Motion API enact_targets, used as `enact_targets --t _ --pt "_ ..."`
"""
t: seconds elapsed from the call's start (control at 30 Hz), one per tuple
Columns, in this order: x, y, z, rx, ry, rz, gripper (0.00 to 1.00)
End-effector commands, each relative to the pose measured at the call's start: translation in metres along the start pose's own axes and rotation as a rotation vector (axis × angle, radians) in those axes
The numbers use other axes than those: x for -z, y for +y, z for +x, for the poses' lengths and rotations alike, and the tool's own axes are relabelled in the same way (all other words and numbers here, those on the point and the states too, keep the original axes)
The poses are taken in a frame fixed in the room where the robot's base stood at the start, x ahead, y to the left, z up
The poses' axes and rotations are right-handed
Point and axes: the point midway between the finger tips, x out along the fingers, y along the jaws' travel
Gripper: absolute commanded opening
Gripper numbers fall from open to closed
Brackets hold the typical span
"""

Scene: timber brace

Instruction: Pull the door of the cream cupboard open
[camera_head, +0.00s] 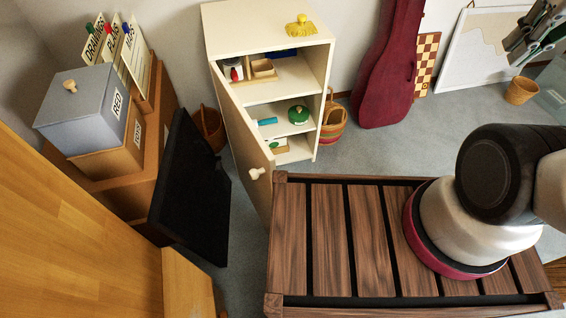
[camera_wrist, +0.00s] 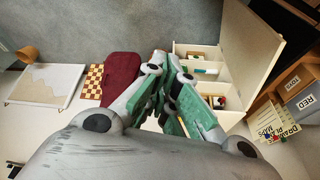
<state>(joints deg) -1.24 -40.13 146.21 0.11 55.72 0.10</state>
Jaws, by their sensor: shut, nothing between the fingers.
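The cream cupboard (camera_head: 262,22) stands against the back wall with its shelves showing. Its door (camera_head: 240,135) is hinged on the left and stands swung open toward me, with a pale round knob (camera_head: 255,173) near its free edge. In the wrist view the cupboard's open shelves (camera_wrist: 200,50) and the cream door panel (camera_wrist: 252,50) are on the right; I cannot make out the knob there. My gripper (camera_wrist: 167,65) is shut and empty. In the head view it is at the top right (camera_head: 537,32), well away from the door and not touching it.
A slatted wooden surface (camera_head: 330,235) lies in front of the cupboard, close to the door's free edge. A black panel (camera_head: 190,190) stands left of the door. Grey and wooden boxes (camera_head: 85,110) are at left. A red instrument case (camera_head: 388,65) leans right of the cupboard.

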Motion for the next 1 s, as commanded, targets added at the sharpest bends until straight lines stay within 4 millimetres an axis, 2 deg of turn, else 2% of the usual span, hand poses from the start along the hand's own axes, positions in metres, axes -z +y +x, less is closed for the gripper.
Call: enact_targets --t 0.27,0.57,0.77,1.0 --pt "0.002 -0.005 0.024 0.006 -0.112 -0.024 0.00" --pt "0.007 -0.026 0.070 0.048 -0.319 -0.032 0.00" --pt "0.006 -0.066 0.130 0.122 -0.544 0.034 0.00" --pt "-0.014 -0.131 0.214 0.191 -0.809 0.238 0.00"
